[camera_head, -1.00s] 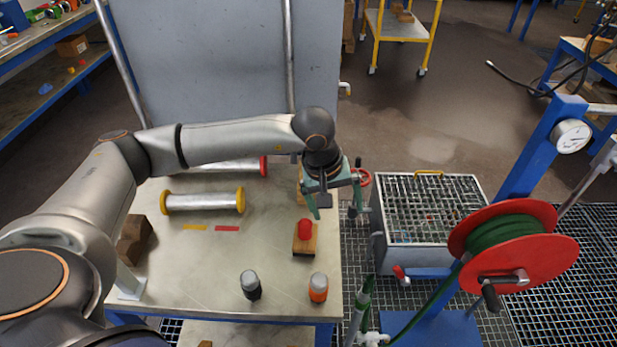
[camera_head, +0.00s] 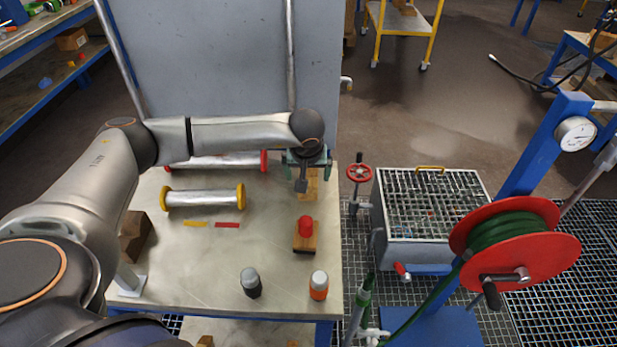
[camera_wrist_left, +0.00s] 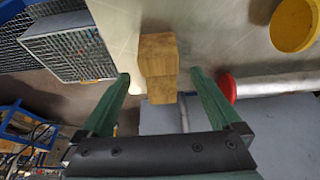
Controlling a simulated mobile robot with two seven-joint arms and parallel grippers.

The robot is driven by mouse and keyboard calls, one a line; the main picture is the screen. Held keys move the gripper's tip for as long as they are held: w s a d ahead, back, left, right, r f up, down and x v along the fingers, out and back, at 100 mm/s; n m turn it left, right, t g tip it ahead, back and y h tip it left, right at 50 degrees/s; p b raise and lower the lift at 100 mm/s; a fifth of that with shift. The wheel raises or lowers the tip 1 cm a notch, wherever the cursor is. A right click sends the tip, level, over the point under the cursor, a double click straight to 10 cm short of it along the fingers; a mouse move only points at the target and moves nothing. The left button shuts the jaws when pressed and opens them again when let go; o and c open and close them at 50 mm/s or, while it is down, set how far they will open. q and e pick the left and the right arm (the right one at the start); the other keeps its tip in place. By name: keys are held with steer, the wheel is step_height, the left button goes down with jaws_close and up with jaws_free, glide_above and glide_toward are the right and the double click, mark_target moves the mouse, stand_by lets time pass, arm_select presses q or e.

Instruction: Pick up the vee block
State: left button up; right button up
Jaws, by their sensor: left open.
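A tan wooden block (camera_head: 312,188) stands near the back right of the table, partly hidden by my left gripper (camera_head: 307,167). I take it for the vee block, but no groove shows clearly. In the left wrist view the block (camera_wrist_left: 158,55) shows a stepped top. It appears between the fingertips of the open left gripper (camera_wrist_left: 161,74), with a gap on each side. Whether the fingers have reached its height cannot be told. A darker brown block (camera_head: 134,238) sits at the table's left edge. My right gripper is not in view.
Yellow-ended (camera_head: 203,198) and red-ended (camera_head: 215,161) flanged cylinders lie left of the block. A red-topped wooden piece (camera_head: 304,240) stands in front. A red handwheel (camera_head: 359,173) and a grated basin (camera_head: 430,210) are right of the table.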

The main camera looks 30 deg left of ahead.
mark_target(312, 174)
arm_select(q)
steer(key=x, duration=0.3)
steer(key=shift+w+f, duration=0.1)
jaws_close()
stand_by(0.7)
